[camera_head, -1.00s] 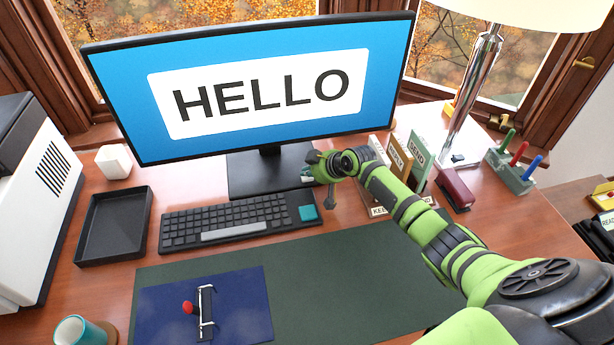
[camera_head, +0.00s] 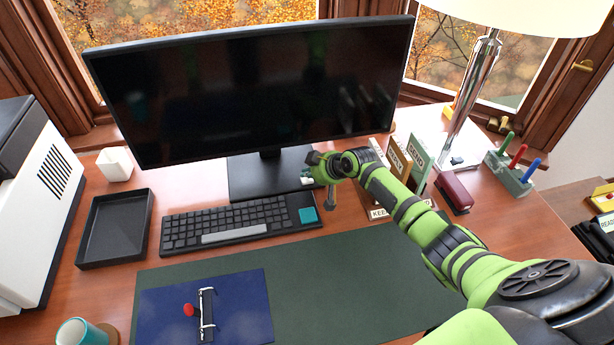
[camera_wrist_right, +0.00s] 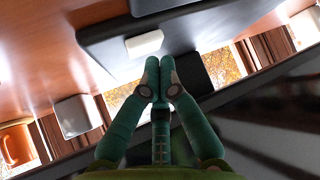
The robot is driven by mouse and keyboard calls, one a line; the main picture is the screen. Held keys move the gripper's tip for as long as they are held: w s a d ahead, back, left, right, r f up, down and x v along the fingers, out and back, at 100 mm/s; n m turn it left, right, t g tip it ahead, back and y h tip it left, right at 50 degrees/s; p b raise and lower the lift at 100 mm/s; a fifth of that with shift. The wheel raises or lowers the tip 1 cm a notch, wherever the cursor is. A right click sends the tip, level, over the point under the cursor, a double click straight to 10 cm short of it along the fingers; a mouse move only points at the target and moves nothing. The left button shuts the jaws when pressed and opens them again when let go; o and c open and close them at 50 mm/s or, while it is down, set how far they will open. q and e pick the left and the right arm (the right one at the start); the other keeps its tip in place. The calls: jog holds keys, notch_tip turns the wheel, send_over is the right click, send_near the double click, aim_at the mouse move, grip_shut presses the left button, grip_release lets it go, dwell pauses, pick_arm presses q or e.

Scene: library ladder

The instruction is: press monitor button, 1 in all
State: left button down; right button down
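The monitor (camera_head: 250,95) stands at the back of the desk, and its screen is dark. My right gripper (camera_head: 308,176) is at the right side of the monitor's stand base (camera_head: 245,180), below the screen's lower edge. In the right wrist view its two teal fingers (camera_wrist_right: 160,78) are together at the tips with nothing between them. A pale rectangular block (camera_wrist_right: 145,43), perhaps the button, is on the dark slab just beyond the fingertips. I cannot tell whether they touch. My left gripper is out of view.
The keyboard (camera_head: 235,225) lies in front of the stand. Card holders (camera_head: 418,160), a maroon stapler (camera_head: 455,193) and a lamp (camera_head: 470,100) stand to the right. A black tray (camera_head: 115,228) and white cube (camera_head: 115,164) are at the left.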

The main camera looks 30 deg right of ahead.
aim_at(308, 181)
jog(key=shift+r, duration=0.3)
notch_tip(308, 181, up, 5)
jog(key=p, duration=0.4)
jog(key=shift+p, duration=0.35)
dwell(0.5)
